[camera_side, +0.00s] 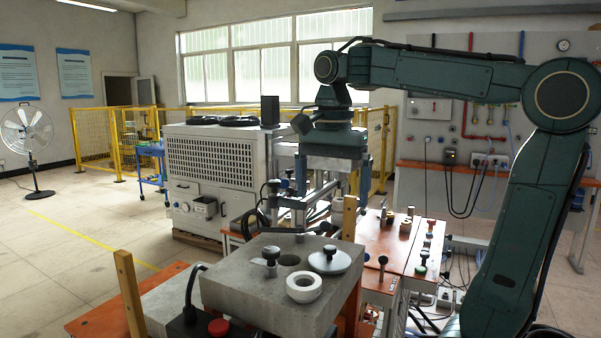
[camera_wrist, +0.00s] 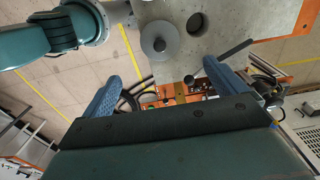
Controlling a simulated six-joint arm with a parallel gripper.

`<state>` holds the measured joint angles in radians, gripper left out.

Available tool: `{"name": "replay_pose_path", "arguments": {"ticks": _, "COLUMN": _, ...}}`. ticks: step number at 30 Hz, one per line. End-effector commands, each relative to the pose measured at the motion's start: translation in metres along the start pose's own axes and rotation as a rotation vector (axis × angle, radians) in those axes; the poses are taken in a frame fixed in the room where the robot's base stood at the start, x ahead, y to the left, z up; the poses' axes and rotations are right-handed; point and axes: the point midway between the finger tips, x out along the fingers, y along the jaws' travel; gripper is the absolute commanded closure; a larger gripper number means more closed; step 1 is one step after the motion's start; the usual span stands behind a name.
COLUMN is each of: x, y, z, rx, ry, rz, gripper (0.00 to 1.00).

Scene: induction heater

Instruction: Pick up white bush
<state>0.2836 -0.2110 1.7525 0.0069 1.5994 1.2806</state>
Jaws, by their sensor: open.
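The white bush (camera_side: 304,293) is a short thick ring with a dark hole. It rests on the grey block (camera_side: 237,291), near its front edge. I cannot make out the bush in the wrist view. My gripper (camera_side: 333,190) is open and empty, with its two fingers pointing down. It is well above the block and towards its back, clear of the bush. Its blue fingers stand wide apart in the wrist view (camera_wrist: 161,80).
A round grey lid with a black knob (camera_side: 329,262) lies beside the bush, and a hole (camera_side: 289,260) opens in the block. A black-knobbed clamp (camera_side: 270,257) stands left of the hole. Wooden posts (camera_side: 130,290) flank the block. An orange table (camera_side: 396,248) with small parts is behind.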

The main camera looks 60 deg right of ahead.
Motion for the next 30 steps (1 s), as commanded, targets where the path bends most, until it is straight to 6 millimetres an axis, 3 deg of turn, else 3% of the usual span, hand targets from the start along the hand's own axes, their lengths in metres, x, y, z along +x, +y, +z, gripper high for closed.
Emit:
{"name": "replay_pose_path", "arguments": {"ticks": 11, "x": 0.0, "y": 0.0, "z": 0.0, "rx": 0.0, "ry": 0.0, "rz": 0.0, "gripper": 0.03}}
{"name": "replay_pose_path", "arguments": {"ticks": 15, "x": 0.0, "y": 0.0, "z": 0.0, "rx": 0.0, "ry": 0.0, "rz": 0.0, "gripper": 0.26}}
{"name": "replay_pose_path", "arguments": {"ticks": 25, "x": 0.0, "y": 0.0, "z": 0.001, "rx": -0.005, "ry": 0.0, "rz": 0.0, "gripper": 0.26}}
{"name": "replay_pose_path", "arguments": {"ticks": 30, "x": -0.002, "y": -0.003, "z": 0.013, "rx": -0.049, "ry": 0.0, "rz": 0.0, "gripper": 0.26}}
